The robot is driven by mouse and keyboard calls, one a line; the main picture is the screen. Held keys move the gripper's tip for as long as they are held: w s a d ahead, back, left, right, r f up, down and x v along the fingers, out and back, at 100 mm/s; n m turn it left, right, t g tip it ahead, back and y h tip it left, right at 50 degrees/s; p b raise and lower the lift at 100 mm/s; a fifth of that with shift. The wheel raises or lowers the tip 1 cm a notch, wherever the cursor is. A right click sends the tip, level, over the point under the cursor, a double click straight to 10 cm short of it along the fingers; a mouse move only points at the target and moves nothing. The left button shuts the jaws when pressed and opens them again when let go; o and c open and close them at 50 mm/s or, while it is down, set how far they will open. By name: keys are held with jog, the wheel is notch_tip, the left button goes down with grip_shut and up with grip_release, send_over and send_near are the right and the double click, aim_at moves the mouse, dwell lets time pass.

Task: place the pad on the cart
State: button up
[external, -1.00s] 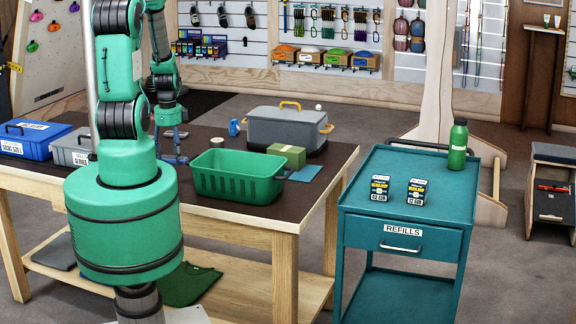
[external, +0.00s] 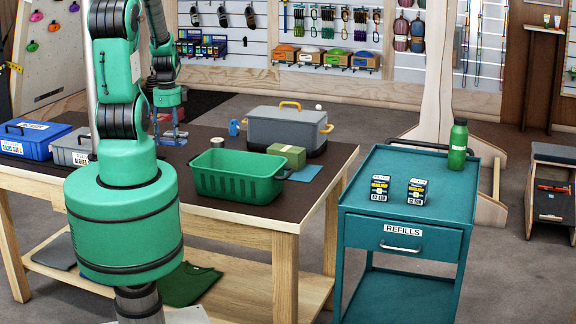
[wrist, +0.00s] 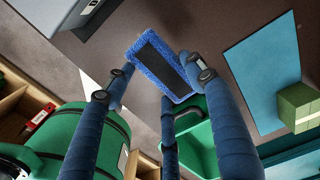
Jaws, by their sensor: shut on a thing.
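The pad (wrist: 160,68), blue and fuzzy at its rim with a dark flat middle, is between the fingertips of my gripper (wrist: 158,80) in the wrist view. The gripper is shut on it. The teal cart (external: 354,197) stands right of the table.
A green basket (external: 238,182), a green box (external: 288,155), a blue sheet (external: 307,174) and a lidded grey bin (external: 288,128) lie between my gripper and the cart on the table (external: 150,196). Blue (external: 28,140) and grey (external: 72,148) cases sit at the left.

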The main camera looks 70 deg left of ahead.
notch_tip(320, 180, up, 2)
jog(key=shift+r, duration=0.15)
jog(key=shift+w+r, duration=0.15)
jog(key=shift+w, duration=0.25)
jog(key=w+r+m+p, duration=0.15)
jog(key=w+m, duration=0.45)
jog(key=w, duration=1.4)
jog(key=w+d+m, duration=0.2)
jog(key=w+d, duration=0.2)
jog(key=w, duration=0.5)
jog(key=w+d+m, duration=0.3)
jog(key=w+d, duration=0.2)
jog(key=w, duration=0.5)
jog(key=w+d+f+m+p, duration=0.1)
jog(key=w+d+m, duration=0.3)
jog(key=w+d, duration=0.9)
jog(key=w+d+f+m+p, duration=0.15)
jog(key=w+d+m, duration=0.25)
jog(key=w+d, duration=1)
jog(key=s+d+f, duration=0.1)
jog(key=s+d, duration=0.1)
jog(key=s+d+f, duration=0.2)
jog(key=shift+s+f, duration=0.25)
jog(key=shift+f, duration=0.4)
